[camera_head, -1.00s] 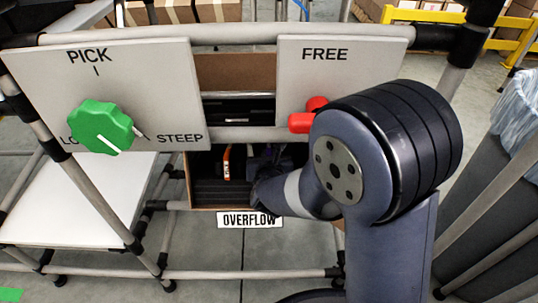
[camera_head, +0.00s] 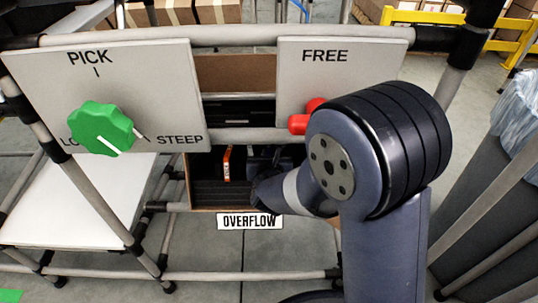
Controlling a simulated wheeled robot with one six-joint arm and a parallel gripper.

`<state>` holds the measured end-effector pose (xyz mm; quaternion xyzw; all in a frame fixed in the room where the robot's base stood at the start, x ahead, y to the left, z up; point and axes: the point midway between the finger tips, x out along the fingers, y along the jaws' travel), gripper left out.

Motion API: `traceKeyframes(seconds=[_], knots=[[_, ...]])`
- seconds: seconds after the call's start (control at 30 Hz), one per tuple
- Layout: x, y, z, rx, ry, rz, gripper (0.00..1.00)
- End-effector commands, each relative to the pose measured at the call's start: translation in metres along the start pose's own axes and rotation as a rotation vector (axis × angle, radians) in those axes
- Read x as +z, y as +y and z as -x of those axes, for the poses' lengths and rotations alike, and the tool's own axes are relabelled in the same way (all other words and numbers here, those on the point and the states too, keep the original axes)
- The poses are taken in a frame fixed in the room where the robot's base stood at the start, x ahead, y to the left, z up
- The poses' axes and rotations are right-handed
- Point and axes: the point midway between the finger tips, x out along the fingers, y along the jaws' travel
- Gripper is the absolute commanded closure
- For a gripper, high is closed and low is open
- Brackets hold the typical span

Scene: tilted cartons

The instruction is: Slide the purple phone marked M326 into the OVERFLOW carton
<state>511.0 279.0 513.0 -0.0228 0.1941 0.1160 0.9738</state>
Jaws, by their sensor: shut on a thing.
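The OVERFLOW carton (camera_head: 191,190) sits open under the frame's middle bar, above its white OVERFLOW label (camera_head: 249,222). Dark ribbed slots show inside it on the left. My gripper (camera_head: 250,165) is inside the carton's mouth, mostly hidden behind my own forearm and in shadow. An orange strip with a white mark (camera_head: 227,163) stands upright just left of the gripper; I cannot tell what it belongs to. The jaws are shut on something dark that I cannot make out. No purple phone and no M326 mark can be read.
A panel with a green knob (camera_head: 100,128) marked PICK and STEEP stands at left. A FREE panel (camera_head: 345,80) with a red handle (camera_head: 306,116) is at right. Another carton (camera_head: 236,72) with dark slots is above. A white shelf (camera_head: 80,205) is lower left.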

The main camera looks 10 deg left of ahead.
Motion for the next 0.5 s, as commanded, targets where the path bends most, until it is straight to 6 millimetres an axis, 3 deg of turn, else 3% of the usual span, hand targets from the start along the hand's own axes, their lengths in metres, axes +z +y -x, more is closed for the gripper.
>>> traceKeyframes(seconds=[0.2,0.23,0.5], knots=[[0.0008,0.0001,0.0001,0.0,-0.002,-0.001,1.0],[0.0009,0.0001,0.0001,0.0,-0.002,0.0,0.86],[0.0005,0.0001,0.0002,0.0,-0.001,0.0,0.64]])
